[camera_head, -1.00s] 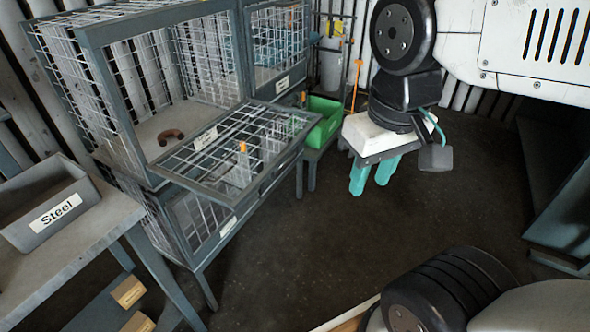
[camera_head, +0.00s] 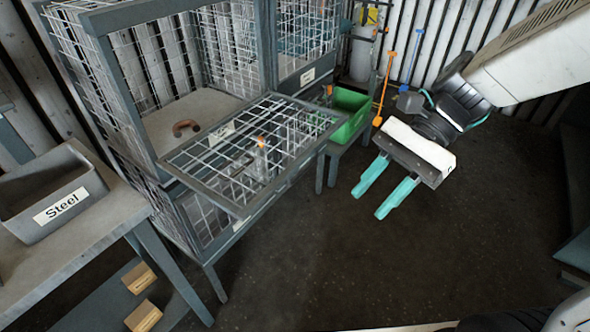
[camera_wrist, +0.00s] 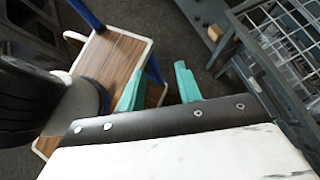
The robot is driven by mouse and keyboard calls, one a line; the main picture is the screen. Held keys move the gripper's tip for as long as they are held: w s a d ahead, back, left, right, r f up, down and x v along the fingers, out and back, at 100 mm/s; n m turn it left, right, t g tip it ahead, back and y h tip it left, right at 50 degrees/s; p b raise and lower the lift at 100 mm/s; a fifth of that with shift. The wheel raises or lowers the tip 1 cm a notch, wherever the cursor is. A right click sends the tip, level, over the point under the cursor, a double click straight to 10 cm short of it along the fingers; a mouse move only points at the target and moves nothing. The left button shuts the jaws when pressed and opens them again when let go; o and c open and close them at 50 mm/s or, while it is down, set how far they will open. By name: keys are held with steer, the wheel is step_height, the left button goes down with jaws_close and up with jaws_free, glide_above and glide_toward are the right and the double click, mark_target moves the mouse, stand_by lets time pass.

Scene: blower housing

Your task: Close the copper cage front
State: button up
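The wire-mesh cage (camera_head: 160,158) stands at the left of the head view. Its mesh front (camera_head: 205,178) is swung down and lies out nearly level, so the cage opening is uncovered. A label on that front is too small to read, so I cannot confirm it says copper. A brown curved pipe piece (camera_head: 185,128) lies inside on the cage floor. My gripper (camera_head: 372,201) is to the right of the lowered front, apart from it, with teal fingers spread and empty, pointing down-left. The fingers also show in the wrist view (camera_wrist: 158,82), with mesh at its upper right (camera_wrist: 285,40).
A second mesh cage (camera_head: 305,35) adjoins on the right, with a green bin (camera_head: 350,118) below it. A grey bin marked Steel (camera_head: 45,195) sits on a bench at left. Orange-topped rods (camera_head: 385,85) stand behind my gripper. Dark floor (camera_head: 310,270) is clear in front.

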steer(key=w+a+f+m+y, duration=0.2)
steer(key=w+a+m+y, duration=0.15)
steer(key=w+m, duration=0.2)
steer(key=m+t+y, duration=0.5)
steer(key=m+y, duration=0.2)
steer(key=m, duration=0.6)
glide_toward(294, 170)
steer(key=s+a+r, duration=0.2)
steer(key=a, duration=0.2)
steer(key=w+f+m+t, duration=0.1)
steer(key=f+m, duration=0.1)
steer(key=w+d+f+m+t, duration=0.1)
steer(key=w+f+m+t, duration=0.1)
steer(key=m, duration=0.1)
steer(key=w+f+m+t, duration=0.1)
steer(key=f+m+t, duration=0.1)
steer(key=m, duration=0.1)
steer(key=shift+w+d+f, duration=0.15)
steer(key=shift+d+f, duration=0.1)
steer(key=shift+f, duration=0.05)
steer(key=shift+m, duration=0.45)
steer(key=x, duration=0.7)
steer(key=shift+w+a+f, duration=0.1)
steer(key=shift+w+a, duration=0.2)
jaws_close()
